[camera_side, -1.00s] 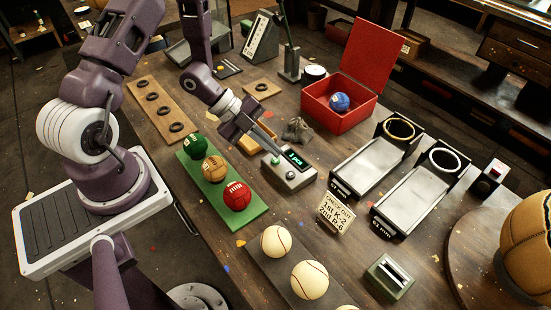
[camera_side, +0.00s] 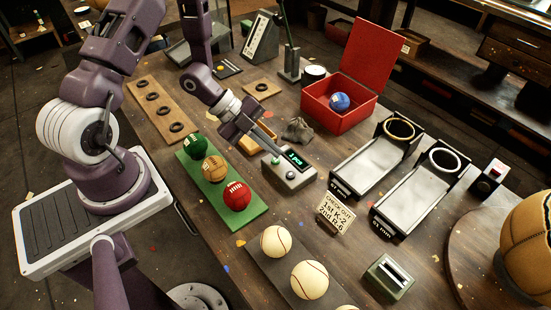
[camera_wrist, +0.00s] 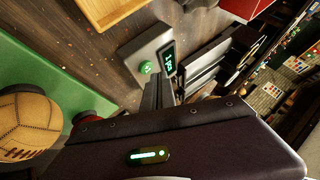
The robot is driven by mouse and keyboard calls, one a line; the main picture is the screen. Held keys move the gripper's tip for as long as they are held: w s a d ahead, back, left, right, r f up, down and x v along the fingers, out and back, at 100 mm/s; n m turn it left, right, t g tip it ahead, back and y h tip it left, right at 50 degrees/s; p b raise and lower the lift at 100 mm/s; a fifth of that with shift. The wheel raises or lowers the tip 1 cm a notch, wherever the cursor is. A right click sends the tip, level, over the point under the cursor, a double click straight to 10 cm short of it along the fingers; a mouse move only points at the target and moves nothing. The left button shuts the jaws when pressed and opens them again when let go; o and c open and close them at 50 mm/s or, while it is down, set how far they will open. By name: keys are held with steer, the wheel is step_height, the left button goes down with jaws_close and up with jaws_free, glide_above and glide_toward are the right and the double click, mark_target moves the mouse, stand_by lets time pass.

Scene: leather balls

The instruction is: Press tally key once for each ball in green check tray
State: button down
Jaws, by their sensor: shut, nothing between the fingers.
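The green check tray (camera_side: 255,221) holds three balls in a row: a green ball (camera_side: 193,146), a tan ball (camera_side: 213,168) and a red ball (camera_side: 237,195). The tan ball (camera_wrist: 25,125) and the tray (camera_wrist: 62,82) also show in the wrist view. The grey tally box (camera_side: 290,181) stands right of the tray with a lit display (camera_side: 295,158); its digits are too small to read surely. A green key (camera_wrist: 146,67) shows on the box in the wrist view. My gripper (camera_side: 279,149) is shut and empty, its fingertips at the box close by the key. I cannot tell whether they touch it.
A wooden tray (camera_side: 257,138) and a dark crumpled cloth (camera_side: 298,130) lie behind the box. A check-out sign (camera_side: 335,212) and two metal chutes (camera_side: 371,166) stand to its right. An open red box (camera_side: 338,122) holds a blue ball. Cream balls (camera_side: 309,280) lie in front.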

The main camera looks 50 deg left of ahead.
steer(key=shift+f, duration=0.35)
steer(key=shift+f, duration=0.4)
stand_by(0.5)
steer(key=shift+r, duration=0.85)
steer(key=shift+r, duration=2.5)
